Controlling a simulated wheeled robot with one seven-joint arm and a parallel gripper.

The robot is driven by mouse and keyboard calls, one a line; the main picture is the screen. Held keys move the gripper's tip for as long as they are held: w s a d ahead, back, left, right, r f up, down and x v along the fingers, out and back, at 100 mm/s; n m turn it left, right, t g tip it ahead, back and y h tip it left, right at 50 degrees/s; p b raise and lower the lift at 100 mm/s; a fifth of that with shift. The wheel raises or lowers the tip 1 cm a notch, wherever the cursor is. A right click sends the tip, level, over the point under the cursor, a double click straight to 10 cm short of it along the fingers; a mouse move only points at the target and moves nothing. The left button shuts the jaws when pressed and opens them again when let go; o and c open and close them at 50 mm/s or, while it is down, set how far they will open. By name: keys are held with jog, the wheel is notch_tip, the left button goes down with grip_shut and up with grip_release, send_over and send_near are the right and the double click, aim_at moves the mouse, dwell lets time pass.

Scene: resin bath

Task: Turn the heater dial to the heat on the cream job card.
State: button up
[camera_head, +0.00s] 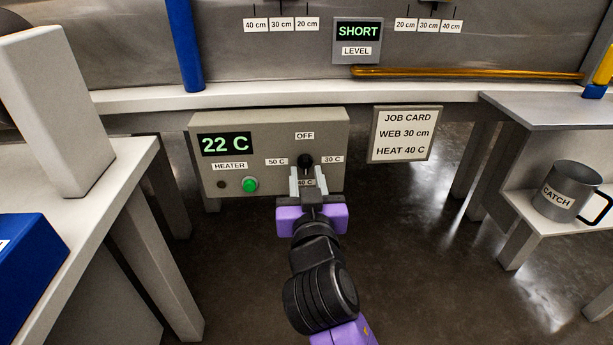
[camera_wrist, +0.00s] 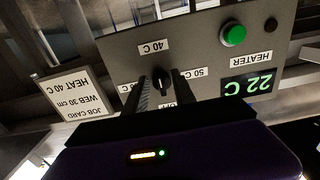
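The heater panel (camera_head: 270,135) is a grey box with a green 22 C display (camera_head: 224,144). Its black dial (camera_head: 305,160) has OFF above, 50 C left, 30 C right and 40 C below. I cannot tell for sure where its pointer stands. The cream job card (camera_head: 404,133) to the right reads WEB 30 cm, HEAT 40 C. My gripper (camera_head: 307,174) is open in front of the dial. In the wrist view, upside down, my gripper's fingers (camera_wrist: 162,90) lie either side of the dial (camera_wrist: 161,78), with gaps visible; contact is not clear.
A green button (camera_head: 250,184) and a small dark lamp (camera_head: 221,184) sit low on the panel. A LEVEL sign (camera_head: 357,40) reads SHORT above. A grey CATCH mug (camera_head: 572,190) stands on the right shelf. A blue box (camera_head: 30,275) is on the left table.

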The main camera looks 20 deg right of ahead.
jog(key=shift+r, duration=0.1)
jog(key=shift+s+a, duration=0.25)
jog(key=shift+s, duration=0.3)
jog(key=p+v, duration=0.2)
jog(key=v, duration=0.4)
jog(key=shift+s, duration=0.3)
